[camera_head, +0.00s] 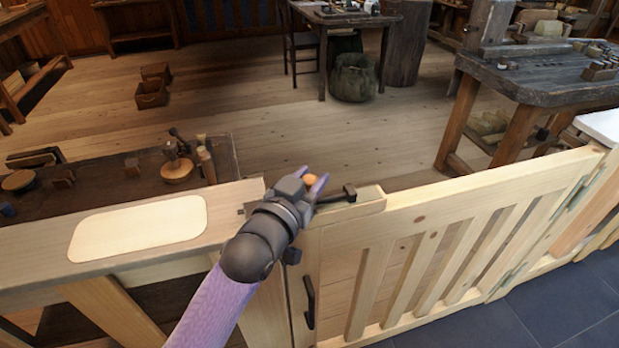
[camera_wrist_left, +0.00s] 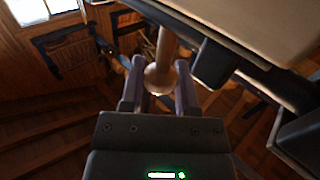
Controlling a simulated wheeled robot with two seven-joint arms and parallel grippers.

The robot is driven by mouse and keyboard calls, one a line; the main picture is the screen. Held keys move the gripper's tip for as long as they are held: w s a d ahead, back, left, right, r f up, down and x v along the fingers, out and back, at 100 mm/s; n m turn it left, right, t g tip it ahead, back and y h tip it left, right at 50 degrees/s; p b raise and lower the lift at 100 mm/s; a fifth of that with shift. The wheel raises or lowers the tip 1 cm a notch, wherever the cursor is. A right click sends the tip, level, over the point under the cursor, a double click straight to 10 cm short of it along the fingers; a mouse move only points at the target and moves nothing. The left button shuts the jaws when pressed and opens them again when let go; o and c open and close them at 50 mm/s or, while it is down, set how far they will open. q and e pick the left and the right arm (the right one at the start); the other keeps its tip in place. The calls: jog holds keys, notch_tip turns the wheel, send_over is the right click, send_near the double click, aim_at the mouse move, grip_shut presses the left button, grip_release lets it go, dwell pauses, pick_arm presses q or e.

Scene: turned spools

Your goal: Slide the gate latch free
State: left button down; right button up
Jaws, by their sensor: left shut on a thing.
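The pale wooden gate (camera_head: 337,268) stands across the lower right of the head view, its latch side close to the post. A dark latch bar (camera_head: 337,197) lies along the gate's top near that side. My left gripper (camera_head: 313,184) is at the post end of this bar, shut on a small round wooden knob (camera_head: 309,180). In the left wrist view the knob (camera_wrist_left: 160,79) on its stem sits between the purple fingers (camera_wrist_left: 159,88). How the knob joins the bar is hidden by the gripper. My right gripper is not in view.
A wooden counter with a pale panel (camera_head: 138,228) is left of the gate. A dark bench with turned pieces (camera_head: 178,170) stands behind it. A heavy worktable (camera_head: 545,80) is beyond the gate at right. The plank floor (camera_head: 300,140) between is clear.

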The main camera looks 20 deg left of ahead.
aim_at(337, 195)
pick_arm(q)
jog(key=w+d, duration=0.1)
jog(key=d, duration=0.1)
jog(key=w+d, duration=0.1)
jog(key=d, duration=0.1)
jog(key=shift+w, duration=0.3)
jog(key=c, duration=0.8)
grip_release()
jog(key=o, duration=0.5)
jog(key=shift+w+d, duration=0.1)
jog(key=shift+d, duration=0.05)
jog(key=shift+c, duration=0.2)
